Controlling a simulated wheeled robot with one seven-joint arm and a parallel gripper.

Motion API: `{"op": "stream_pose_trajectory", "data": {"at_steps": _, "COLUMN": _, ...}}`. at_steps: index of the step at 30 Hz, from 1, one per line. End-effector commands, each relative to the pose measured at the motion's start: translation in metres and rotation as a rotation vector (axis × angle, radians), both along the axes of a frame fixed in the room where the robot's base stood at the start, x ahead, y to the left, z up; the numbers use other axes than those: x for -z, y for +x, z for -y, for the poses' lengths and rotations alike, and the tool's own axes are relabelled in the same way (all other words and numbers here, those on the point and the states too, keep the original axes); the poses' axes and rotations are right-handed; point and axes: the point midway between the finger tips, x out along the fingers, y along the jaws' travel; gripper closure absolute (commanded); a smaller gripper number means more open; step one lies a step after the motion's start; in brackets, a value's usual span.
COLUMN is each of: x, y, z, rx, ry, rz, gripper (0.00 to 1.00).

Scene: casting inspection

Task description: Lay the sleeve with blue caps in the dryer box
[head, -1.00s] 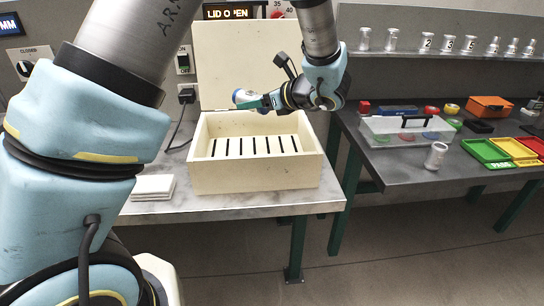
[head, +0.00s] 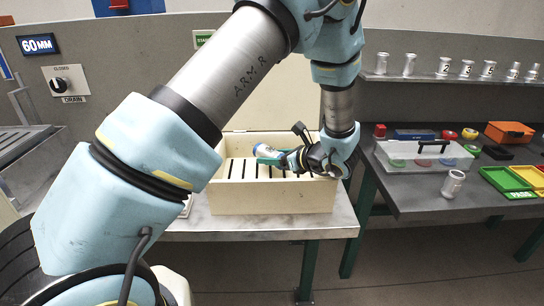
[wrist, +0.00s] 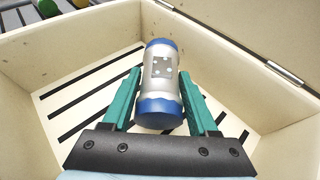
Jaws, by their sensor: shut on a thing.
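The sleeve with blue caps (wrist: 160,80) is a silvery cylinder with a blue cap at each end and a grey marked patch. My gripper (wrist: 160,98) has its green fingers on both sides of it, shut on it. In the head view the sleeve (head: 262,150) shows at the tip of my gripper (head: 270,157), inside the outline of the dryer box. The dryer box (head: 270,203) is a cream open box with dark slots in its floor. In the wrist view the box walls (wrist: 270,85) surround the sleeve. I cannot tell whether the sleeve touches the slotted floor.
The box's raised lid stands behind it, partly hidden by my arm. To the right, a grey table (head: 420,200) holds a clear case (head: 425,154), a metal cup (head: 453,184), green and yellow trays (head: 510,180) and an orange box (head: 508,133). Several numbered sleeves stand on the shelf (head: 450,82).

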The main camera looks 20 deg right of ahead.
Motion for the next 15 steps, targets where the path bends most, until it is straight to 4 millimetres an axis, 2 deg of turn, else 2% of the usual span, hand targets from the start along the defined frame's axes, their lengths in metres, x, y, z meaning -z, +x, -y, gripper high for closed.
{"op": "stream_pose_trajectory", "data": {"at_steps": 15, "x": 0.013, "y": 0.000, "z": 0.000, "rx": -0.001, "ry": 0.002, "rz": 0.000, "gripper": 1.00}}
